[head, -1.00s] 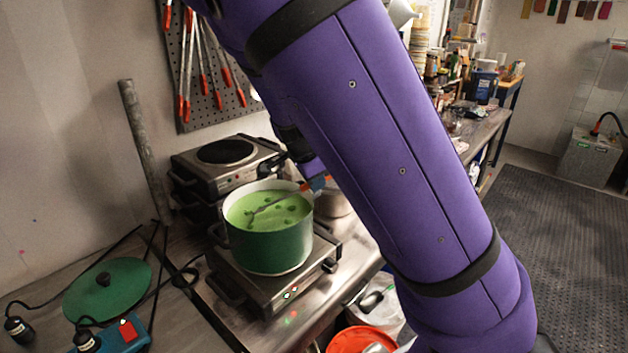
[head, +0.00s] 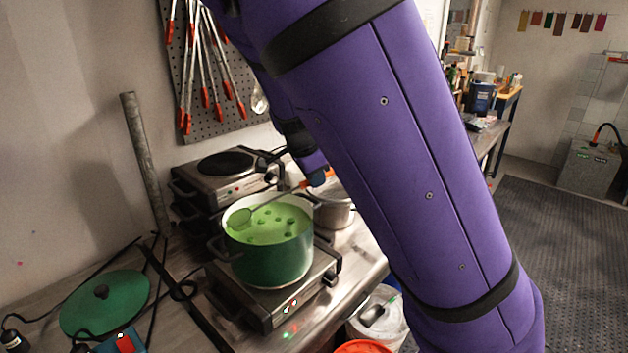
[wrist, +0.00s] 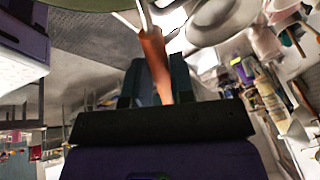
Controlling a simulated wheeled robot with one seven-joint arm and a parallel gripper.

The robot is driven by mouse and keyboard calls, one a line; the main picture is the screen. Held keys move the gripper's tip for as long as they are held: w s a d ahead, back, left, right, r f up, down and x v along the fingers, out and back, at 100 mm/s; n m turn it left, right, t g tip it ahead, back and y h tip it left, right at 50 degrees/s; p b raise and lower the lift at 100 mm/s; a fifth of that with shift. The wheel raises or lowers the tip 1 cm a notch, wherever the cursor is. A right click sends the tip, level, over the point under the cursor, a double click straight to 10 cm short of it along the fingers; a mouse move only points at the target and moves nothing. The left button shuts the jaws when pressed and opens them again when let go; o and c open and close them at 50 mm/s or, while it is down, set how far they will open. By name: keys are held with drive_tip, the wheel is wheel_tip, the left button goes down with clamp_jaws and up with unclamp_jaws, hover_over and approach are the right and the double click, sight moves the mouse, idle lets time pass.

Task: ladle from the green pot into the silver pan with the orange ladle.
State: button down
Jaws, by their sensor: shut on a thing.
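The green pot (head: 272,262) stands on a hot plate and holds bright green liquid with darker lumps. The silver pan (head: 336,212) stands just behind and right of it, partly hidden by my arm. The orange ladle's handle (wrist: 155,62) is between the fingers of my gripper (wrist: 158,85) in the wrist view. In the head view my gripper (head: 318,178) is above the gap between pot and pan, shut on the ladle's orange handle. The ladle's bowl (head: 240,218) is over the left part of the pot, at or just above the liquid; I cannot tell which.
A second hot plate (head: 228,172) stands behind the pot. A green lid (head: 105,303) lies on the bench at left. A pegboard (head: 220,100) with red-handled tools hangs behind. White and orange buckets (head: 378,318) stand below the bench's front edge.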

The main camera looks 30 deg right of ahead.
drive_tip(key=shift+r, duration=2.25)
drive_tip(key=shift+r+y, duration=1)
drive_tip(key=shift+y, duration=0.3)
drive_tip(key=shift+s, duration=0.1)
